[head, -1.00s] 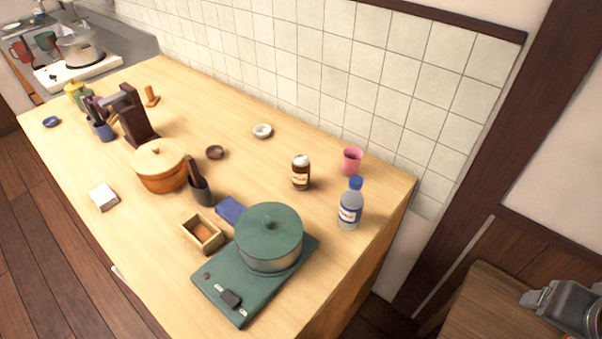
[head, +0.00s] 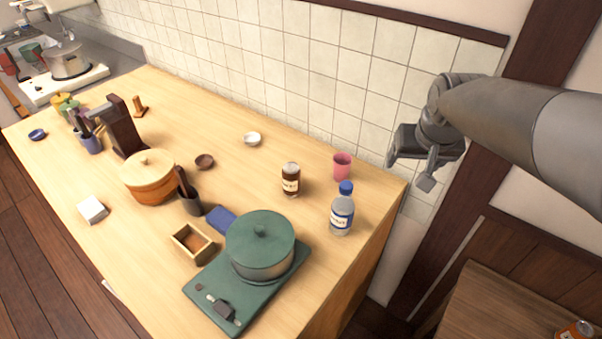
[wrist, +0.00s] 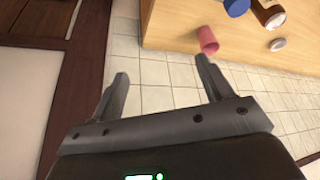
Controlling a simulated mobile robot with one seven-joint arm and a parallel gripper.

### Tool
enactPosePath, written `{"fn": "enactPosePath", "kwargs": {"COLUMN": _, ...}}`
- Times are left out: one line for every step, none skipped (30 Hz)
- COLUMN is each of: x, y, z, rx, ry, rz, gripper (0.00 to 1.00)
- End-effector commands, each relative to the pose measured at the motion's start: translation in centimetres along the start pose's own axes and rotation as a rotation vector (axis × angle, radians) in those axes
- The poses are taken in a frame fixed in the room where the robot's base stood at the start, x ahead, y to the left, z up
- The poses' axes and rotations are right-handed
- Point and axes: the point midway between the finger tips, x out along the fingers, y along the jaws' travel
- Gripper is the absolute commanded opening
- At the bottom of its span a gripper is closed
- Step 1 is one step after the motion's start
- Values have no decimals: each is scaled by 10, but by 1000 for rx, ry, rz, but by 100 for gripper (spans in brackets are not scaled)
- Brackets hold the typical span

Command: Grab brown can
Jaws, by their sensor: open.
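The brown can (head: 291,179), with a pale label and light top, stands upright on the wooden counter between the pink cup and the green pot. It also shows at the top right of the wrist view (wrist: 268,12), partly cut off by the frame edge. My gripper (head: 408,172) is in the air right of the counter's right end, higher than the can and well apart from it. In the wrist view its two fingers (wrist: 160,78) are spread wide with nothing between them.
A pink cup (head: 342,166) and a blue-capped bottle (head: 341,211) stand right of the can, on my gripper's side. A green pot (head: 260,246) sits on a green stove in front. A white bowl (head: 252,139) is behind left. The tiled wall (head: 300,90) backs the counter.

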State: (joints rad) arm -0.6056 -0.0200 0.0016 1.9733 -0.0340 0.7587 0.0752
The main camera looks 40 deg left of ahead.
Motion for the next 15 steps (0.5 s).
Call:
{"fn": "enactPosePath", "kwargs": {"x": 16, "y": -23, "z": -11, "rx": -37, "ry": -8, "rz": -16, "gripper": 73}}
{"fn": "enactPosePath", "kwargs": {"x": 24, "y": -36, "z": -17, "rx": -56, "ry": -11, "rz": -25, "gripper": 73}}
{"fn": "enactPosePath", "kwargs": {"x": 34, "y": -54, "z": -24, "rx": -81, "ry": -14, "rz": -36, "gripper": 73}}
{"fn": "enactPosePath", "kwargs": {"x": 42, "y": -67, "z": -29, "rx": -100, "ry": -16, "rz": -45, "gripper": 73}}
{"fn": "enactPosePath", "kwargs": {"x": 51, "y": -81, "z": -33, "rx": -119, "ry": -19, "rz": -53, "gripper": 73}}
{"fn": "enactPosePath", "kwargs": {"x": 62, "y": -100, "z": -38, "rx": -143, "ry": -22, "rz": -64, "gripper": 73}}
{"fn": "enactPosePath", "kwargs": {"x": 70, "y": -115, "z": -42, "rx": -162, "ry": -23, "rz": -72, "gripper": 73}}
{"fn": "enactPosePath", "kwargs": {"x": 78, "y": -130, "z": -44, "rx": -180, "ry": -25, "rz": -80, "gripper": 73}}
{"fn": "enactPosePath", "kwargs": {"x": 88, "y": -149, "z": -46, "rx": -204, "ry": -29, "rz": -90, "gripper": 73}}
{"fn": "enactPosePath", "kwargs": {"x": 96, "y": -163, "z": -48, "rx": -221, "ry": -30, "rz": -98, "gripper": 73}}
{"fn": "enactPosePath", "kwargs": {"x": 103, "y": -176, "z": -48, "rx": -237, "ry": -31, "rz": -104, "gripper": 73}}
{"fn": "enactPosePath", "kwargs": {"x": 111, "y": -193, "z": -49, "rx": -257, "ry": -32, "rz": -113, "gripper": 73}}
{"fn": "enactPosePath", "kwargs": {"x": 117, "y": -204, "z": -48, "rx": -269, "ry": -34, "rz": -118, "gripper": 73}}
{"fn": "enactPosePath", "kwargs": {"x": 122, "y": -214, "z": -48, "rx": -282, "ry": -34, "rz": -123, "gripper": 73}}
{"fn": "enactPosePath", "kwargs": {"x": 128, "y": -226, "z": -47, "rx": -295, "ry": -36, "rz": -128, "gripper": 73}}
